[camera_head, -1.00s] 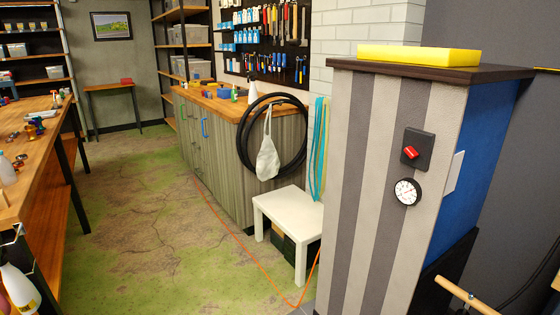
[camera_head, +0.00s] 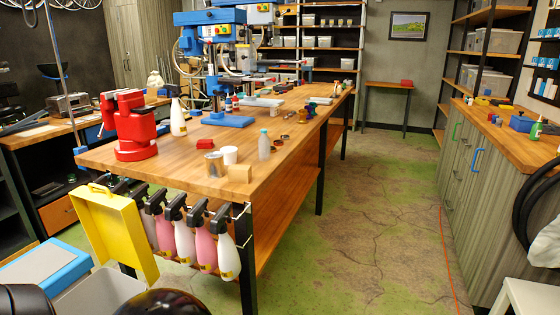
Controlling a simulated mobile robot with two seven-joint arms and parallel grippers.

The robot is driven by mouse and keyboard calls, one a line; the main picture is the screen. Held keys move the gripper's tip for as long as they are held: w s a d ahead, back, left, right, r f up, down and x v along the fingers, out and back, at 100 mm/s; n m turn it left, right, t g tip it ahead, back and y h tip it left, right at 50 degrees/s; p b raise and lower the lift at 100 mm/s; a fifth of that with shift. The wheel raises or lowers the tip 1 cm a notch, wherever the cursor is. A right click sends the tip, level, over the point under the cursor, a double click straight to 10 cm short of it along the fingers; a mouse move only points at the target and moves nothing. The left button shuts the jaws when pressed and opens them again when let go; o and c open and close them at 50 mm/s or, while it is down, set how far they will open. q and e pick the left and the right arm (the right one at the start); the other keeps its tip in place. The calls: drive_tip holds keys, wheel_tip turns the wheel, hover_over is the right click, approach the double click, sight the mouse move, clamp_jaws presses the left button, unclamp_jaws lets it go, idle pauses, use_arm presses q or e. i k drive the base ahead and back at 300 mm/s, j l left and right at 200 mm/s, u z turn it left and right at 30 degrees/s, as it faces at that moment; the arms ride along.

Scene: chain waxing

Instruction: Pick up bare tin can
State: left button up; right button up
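A small bare metal tin can (camera_head: 214,165) stands upright near the front end of the long wooden workbench (camera_head: 290,133). A white cup (camera_head: 229,155) is just behind it to the right, and a wooden block (camera_head: 240,174) is in front to the right. Neither of my grippers shows in the head view. Dark rounded parts at the bottom edge look like my own body, with no fingers visible.
A red vise (camera_head: 130,130) stands left of the can, and a pale bottle (camera_head: 264,145) to its right. Several spray bottles (camera_head: 184,240) hang on the bench's front end. The floor (camera_head: 370,235) right of the bench is clear.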

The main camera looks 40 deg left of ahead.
sight(215, 163)
drive_tip(key=i+u, duration=0.25)
drive_tip(key=i, duration=1.1)
drive_tip(key=i+u, duration=0.3)
drive_tip(key=u, duration=0.2)
drive_tip(key=i+l+u, duration=0.15)
drive_tip(key=i+u, duration=0.15)
drive_tip(key=u, duration=1.75)
